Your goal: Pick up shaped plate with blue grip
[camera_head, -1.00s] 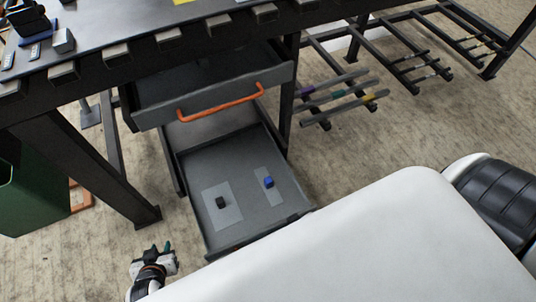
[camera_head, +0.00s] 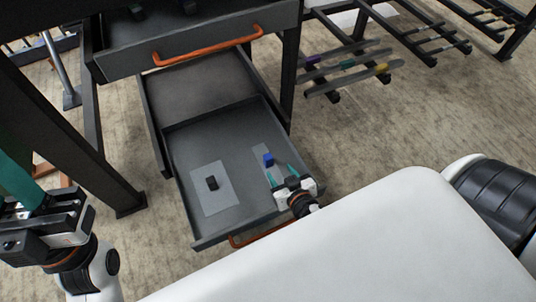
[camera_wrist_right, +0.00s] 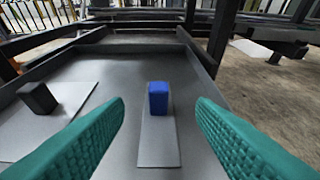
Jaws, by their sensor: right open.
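The narrow light-grey plate (camera_head: 258,152) with an upright blue grip (camera_head: 268,160) lies flat on the right side of the open lower drawer. My right gripper (camera_head: 281,174) is over the drawer's front right part, open and empty, just in front of the blue grip. In the right wrist view, the blue grip (camera_wrist_right: 158,98) stands ahead between the teal fingers, apart from both, and the plate (camera_wrist_right: 158,150) runs toward me. My left gripper (camera_head: 40,215) is at the left edge of the head view, away from the drawer; its jaw opening is unclear.
A wider plate (camera_head: 225,197) with a black grip (camera_head: 212,183) lies on the drawer's left side. The lower drawer (camera_head: 185,215) has raised walls and an orange front handle (camera_head: 260,234). The upper drawer's orange handle (camera_head: 205,48) overhangs behind. Rods (camera_head: 345,65) rest on a rack at right.

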